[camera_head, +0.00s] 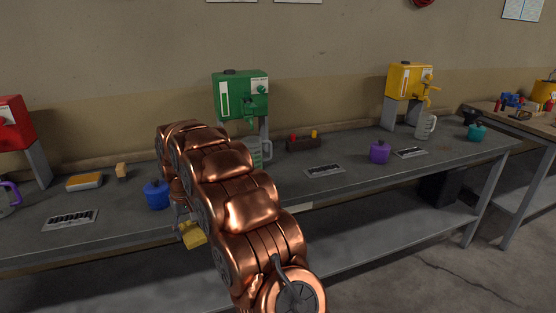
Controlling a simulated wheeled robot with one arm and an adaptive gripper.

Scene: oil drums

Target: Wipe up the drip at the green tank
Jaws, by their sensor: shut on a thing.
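The green tank (240,95) stands on a grey stand at the back of the bench, its tap over a clear measuring jug (267,152). My copper arm hides part of the stand and the bench in front of it. I cannot make out a drip there. My gripper (186,222) is at the bench's front edge, left of my arm and partly hidden by it. It is shut on a small yellow piece (194,236), which looks like a cloth or sponge, held below the bench-top level.
A blue lidded pot (157,194) stands close left of my gripper. An orange-and-white block (85,182), a tan block (122,170) and a drain grate (70,219) lie further left. A purple pot (379,152) and the yellow tank (410,80) stand right.

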